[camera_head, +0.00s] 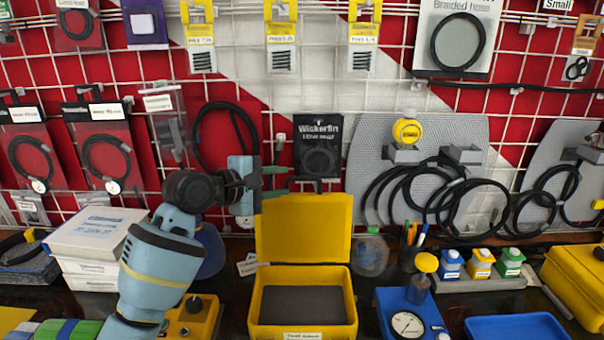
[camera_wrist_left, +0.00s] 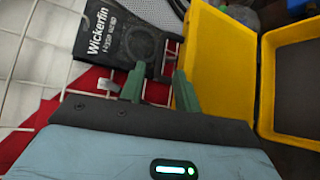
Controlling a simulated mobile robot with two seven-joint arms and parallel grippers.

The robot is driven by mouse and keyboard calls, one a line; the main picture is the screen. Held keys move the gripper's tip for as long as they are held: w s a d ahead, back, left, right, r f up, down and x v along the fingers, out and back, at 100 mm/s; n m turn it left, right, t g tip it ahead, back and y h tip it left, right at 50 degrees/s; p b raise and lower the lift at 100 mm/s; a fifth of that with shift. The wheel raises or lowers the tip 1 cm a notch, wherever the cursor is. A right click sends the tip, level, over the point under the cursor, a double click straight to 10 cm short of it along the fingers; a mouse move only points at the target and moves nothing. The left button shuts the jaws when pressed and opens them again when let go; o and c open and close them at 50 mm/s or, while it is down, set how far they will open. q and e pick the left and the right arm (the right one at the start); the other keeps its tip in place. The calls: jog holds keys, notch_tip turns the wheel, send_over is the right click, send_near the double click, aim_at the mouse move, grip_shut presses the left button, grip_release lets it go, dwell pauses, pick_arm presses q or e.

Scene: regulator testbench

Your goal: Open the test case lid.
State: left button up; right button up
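The yellow test case (camera_head: 342,331) stands on the bench at the bottom middle, with a dark grey floor inside. Its yellow lid (camera_head: 303,228) stands raised, roughly upright, at the back of the case. In the left wrist view the lid (camera_wrist_left: 228,62) and the case (camera_wrist_left: 267,90) show at the right. My left gripper (camera_head: 277,181) is above the lid's upper left corner. Its two green fingers (camera_wrist_left: 160,88) are apart with nothing held between them. One finger is close beside the lid's edge; I cannot tell whether they touch. My right gripper is not in view.
A black Wickerfin package (camera_head: 319,147) hangs behind the lid. A blue gauge unit (camera_head: 400,302) and a blue tray (camera_head: 515,327) stand right of the case. A yellow box with a knob (camera_head: 190,318) is at its left, with white boxes (camera_head: 95,232) further left.

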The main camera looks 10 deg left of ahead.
aim_at(300, 179)
pick_arm(q)
jog(key=b+x, duration=0.1)
jog(key=x, duration=0.6)
jog(key=shift+w+d+f, duration=0.1)
jog(key=shift+w+d, duration=0.1)
jog(key=shift+d, duration=0.05)
grip_shut()
dwell(0.3)
